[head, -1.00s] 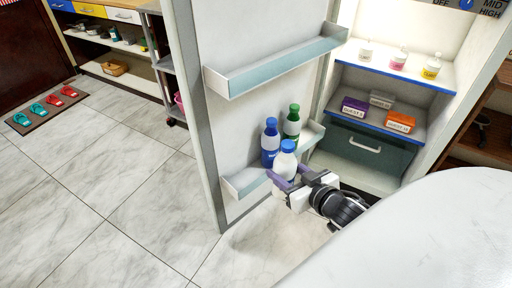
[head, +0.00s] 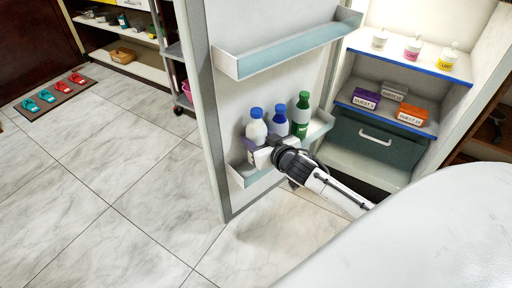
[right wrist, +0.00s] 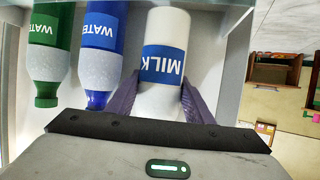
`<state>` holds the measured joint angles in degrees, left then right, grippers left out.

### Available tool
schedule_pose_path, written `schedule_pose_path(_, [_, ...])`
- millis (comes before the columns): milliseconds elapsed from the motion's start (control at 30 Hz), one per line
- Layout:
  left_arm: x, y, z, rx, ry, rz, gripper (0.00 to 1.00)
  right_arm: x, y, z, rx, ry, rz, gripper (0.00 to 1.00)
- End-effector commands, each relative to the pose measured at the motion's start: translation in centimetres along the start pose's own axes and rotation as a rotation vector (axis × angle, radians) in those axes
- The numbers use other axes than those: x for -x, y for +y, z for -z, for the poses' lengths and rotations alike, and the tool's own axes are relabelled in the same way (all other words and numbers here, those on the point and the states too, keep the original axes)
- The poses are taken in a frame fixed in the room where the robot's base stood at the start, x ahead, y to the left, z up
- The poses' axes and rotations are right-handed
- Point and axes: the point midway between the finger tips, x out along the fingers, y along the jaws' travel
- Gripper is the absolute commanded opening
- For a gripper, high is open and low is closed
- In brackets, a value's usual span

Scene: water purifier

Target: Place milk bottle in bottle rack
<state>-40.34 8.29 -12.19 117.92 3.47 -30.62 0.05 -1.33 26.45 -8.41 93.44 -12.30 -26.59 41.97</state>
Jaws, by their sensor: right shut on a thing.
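The white milk bottle (head: 257,130) with a blue cap stands upright at the left part of the lower fridge-door rack (head: 270,174). It shows upside down in the right wrist view (right wrist: 163,28), its blue MILK label facing me. My right gripper (head: 253,147) is shut on it, one purple finger on each side. The bottle's base is hidden in the head view, so I cannot tell whether it rests on the rack floor. A blue water bottle (head: 279,123) and a green water bottle (head: 302,115) stand to its right in the rack. My left gripper is not in view.
An upper door shelf (head: 290,52) is above the bottles, empty. The open fridge (head: 400,120) at right holds small cups, boxes and a drawer. A white rounded surface (head: 430,240) fills the lower right.

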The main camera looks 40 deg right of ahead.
Motion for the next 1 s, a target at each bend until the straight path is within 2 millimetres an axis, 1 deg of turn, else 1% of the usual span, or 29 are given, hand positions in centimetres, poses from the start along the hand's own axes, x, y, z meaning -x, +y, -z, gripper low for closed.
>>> schedule_pose_path(67, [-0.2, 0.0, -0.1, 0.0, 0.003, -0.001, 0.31, -0.3, -0.1, -0.6, 0.0, 0.004, 0.002, 0.08])
schedule_pose_path(233, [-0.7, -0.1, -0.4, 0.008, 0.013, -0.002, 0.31, -1.3, 0.0, -3.0, 0.0, 0.003, 0.001, 0.08])
schedule_pose_path(300, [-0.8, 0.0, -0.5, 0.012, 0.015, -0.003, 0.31, -1.8, -0.1, -3.1, 0.002, 0.005, 0.002, 0.08])
schedule_pose_path(500, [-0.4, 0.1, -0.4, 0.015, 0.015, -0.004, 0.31, -1.7, -0.2, -3.0, 0.001, 0.005, 0.002, 0.08])
schedule_pose_path(633, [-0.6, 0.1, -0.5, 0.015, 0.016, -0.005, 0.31, -1.8, -0.2, -3.3, 0.0, 0.004, 0.002, 0.08])
schedule_pose_path(667, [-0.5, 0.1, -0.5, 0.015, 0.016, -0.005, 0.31, -1.8, -0.1, -3.5, 0.0, -0.001, 0.001, 0.5])
schedule_pose_path(700, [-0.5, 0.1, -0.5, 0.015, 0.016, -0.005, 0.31, -1.8, -0.1, -3.5, 0.0, -0.001, 0.001, 0.57])
schedule_pose_path(767, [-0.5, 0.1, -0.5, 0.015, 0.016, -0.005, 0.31, -1.8, -0.1, -3.5, 0.0, -0.001, 0.001, 0.66])
schedule_pose_path(1000, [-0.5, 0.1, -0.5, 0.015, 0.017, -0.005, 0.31, -1.8, -0.1, -3.5, 0.001, -0.001, 0.001, 0.66])
